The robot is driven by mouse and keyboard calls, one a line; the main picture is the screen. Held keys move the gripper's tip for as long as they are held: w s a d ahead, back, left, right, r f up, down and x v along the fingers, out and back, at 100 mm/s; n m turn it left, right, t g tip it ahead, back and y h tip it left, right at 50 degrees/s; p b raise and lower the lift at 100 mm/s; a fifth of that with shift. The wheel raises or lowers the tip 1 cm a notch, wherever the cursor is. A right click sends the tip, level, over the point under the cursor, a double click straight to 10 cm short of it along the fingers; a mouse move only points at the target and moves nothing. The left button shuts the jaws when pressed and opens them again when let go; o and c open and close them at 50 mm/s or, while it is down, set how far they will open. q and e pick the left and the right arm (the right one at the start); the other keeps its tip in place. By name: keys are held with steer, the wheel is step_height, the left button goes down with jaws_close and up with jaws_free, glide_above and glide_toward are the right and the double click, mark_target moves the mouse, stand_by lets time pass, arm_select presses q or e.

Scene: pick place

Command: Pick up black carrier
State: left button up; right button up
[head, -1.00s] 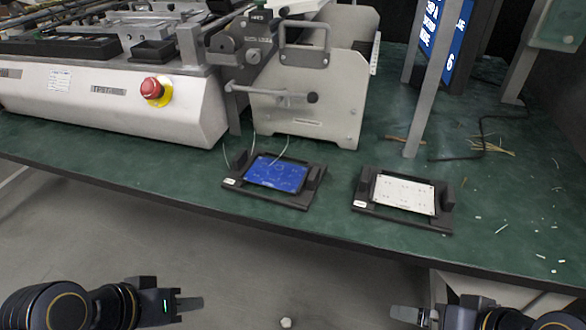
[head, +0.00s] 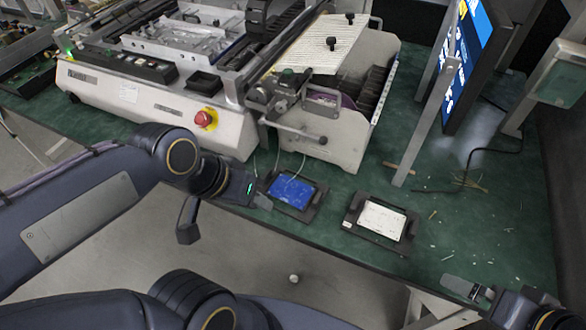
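Two black carriers lie flat on the green table near its front edge. The left black carrier (head: 318,199) bears a blue board (head: 292,189), and the right black carrier (head: 405,241) bears a white board (head: 382,220). My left gripper (head: 263,202) is at the left end of the carrier with the blue board, its fingertip close to that edge. I cannot tell whether it touches, and its finger gap does not show. My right gripper (head: 462,287) is in front of the table at the lower right, well apart from both carriers; its finger gap is unclear.
A large white machine (head: 165,110) with a red stop button (head: 206,118) stands behind the carriers. A metal post (head: 425,120) and a monitor (head: 468,65) stand at the back right. Thin cables and scraps lie on the green table (head: 500,230) to the right.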

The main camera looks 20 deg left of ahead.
arm_select(q)
steer(key=w+d+m+g+y, duration=0.1)
steer(key=w+d+g, duration=0.15)
steer(key=w, duration=0.45)
steer(key=m+g+y, duration=0.1)
steer(key=g+y, duration=0.1)
glide_above(317, 198)
steer(key=f, duration=0.4)
steer(key=shift+w+a+f, duration=0.1)
steer(key=shift+w+a, duration=0.15)
steer(key=shift+w, duration=0.05)
steer(key=f, duration=0.8)
steer(key=shift+s+d, duration=0.2)
steer(key=shift+s, duration=0.15)
steer(key=shift+r, duration=0.1)
jaws_close()
steer(key=shift+r, duration=0.1)
